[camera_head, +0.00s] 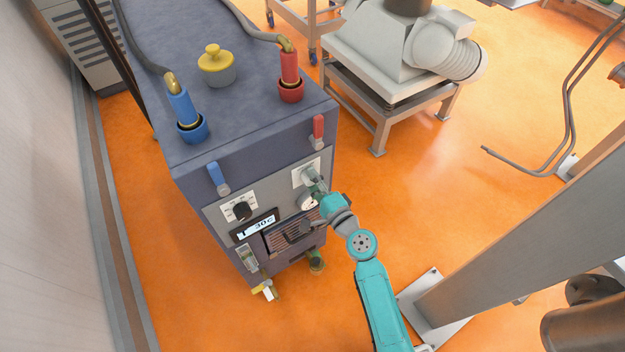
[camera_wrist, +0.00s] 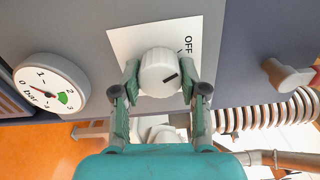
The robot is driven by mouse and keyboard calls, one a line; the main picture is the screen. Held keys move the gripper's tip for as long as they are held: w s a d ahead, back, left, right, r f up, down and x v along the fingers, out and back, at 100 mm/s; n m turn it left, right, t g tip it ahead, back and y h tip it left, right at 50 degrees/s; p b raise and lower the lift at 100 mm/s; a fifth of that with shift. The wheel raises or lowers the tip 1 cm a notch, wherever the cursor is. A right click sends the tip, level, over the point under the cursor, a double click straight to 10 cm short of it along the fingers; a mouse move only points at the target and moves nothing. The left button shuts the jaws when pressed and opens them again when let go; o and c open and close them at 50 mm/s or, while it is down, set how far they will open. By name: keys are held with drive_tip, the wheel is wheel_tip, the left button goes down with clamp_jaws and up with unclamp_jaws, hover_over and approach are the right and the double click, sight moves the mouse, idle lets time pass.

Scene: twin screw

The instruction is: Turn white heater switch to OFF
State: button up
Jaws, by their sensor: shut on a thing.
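The white heater switch (camera_wrist: 157,70) is a round ribbed knob on a white plate (camera_wrist: 124,42) on the cabinet front. A dark mark on the knob slants toward the right side. "OFF" is printed upper right of the knob; another marking beside it is mostly hidden. My gripper (camera_wrist: 160,76) has one finger on each side of the knob and is shut on it. In the head view my gripper (camera_head: 316,185) reaches the right part of the cabinet front, and the switch (camera_head: 308,174) is partly covered by it.
A pressure gauge (camera_wrist: 50,86) sits left of the switch. A black dial (camera_head: 242,210) and a display (camera_head: 256,226) are farther left on the cabinet.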

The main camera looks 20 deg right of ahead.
drive_tip(key=shift+n, duration=0.3)
idle(0.4)
drive_tip(key=o, duration=1.1)
drive_tip(key=shift+o, duration=0.2)
drive_tip(key=v, duration=1.2)
